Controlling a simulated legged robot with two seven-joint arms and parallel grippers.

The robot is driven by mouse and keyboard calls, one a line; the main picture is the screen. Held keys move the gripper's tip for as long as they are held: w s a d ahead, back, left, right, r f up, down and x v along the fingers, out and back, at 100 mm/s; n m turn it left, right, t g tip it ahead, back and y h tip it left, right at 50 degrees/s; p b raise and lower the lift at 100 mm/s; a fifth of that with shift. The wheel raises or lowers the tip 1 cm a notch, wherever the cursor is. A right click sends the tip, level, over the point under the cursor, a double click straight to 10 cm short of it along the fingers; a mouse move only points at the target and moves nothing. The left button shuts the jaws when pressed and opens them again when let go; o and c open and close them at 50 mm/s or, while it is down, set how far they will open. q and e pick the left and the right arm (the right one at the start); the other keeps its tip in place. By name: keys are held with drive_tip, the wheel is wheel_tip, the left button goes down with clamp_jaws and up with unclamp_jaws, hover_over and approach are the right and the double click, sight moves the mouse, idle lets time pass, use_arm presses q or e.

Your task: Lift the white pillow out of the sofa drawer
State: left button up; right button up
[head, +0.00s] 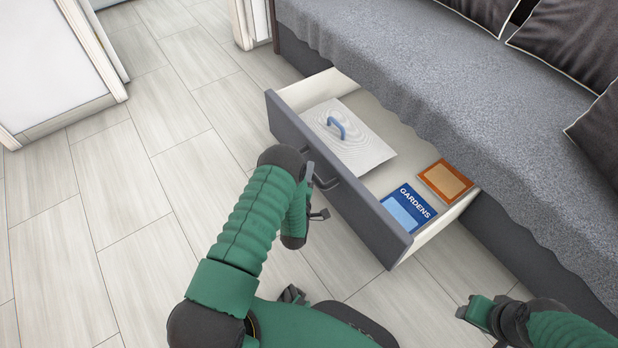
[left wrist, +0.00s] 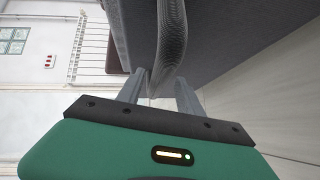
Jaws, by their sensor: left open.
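In the left wrist view the fingers (left wrist: 160,95) stand on either side of a dark curved bar (left wrist: 171,45), apparently this handle; contact cannot be told. My right gripper (head: 474,309) is low at the right, away from the drawer; its jaws are unclear.
A blue GARDENS book (head: 408,208) and an orange-brown book (head: 446,180) lie at the drawer's right end. The grey sofa (head: 430,90) with dark cushions (head: 570,45) overhangs the drawer's back. The tiled floor (head: 120,200) at left is clear. A white cabinet (head: 55,70) stands far left.

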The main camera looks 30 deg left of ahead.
use_arm(q)
drive_tip(key=shift+w+a, duration=0.25)
drive_tip(key=shift+w, duration=0.3)
clamp_jaws()
drive_tip(key=shift+s+f, duration=0.15)
idle(0.9)
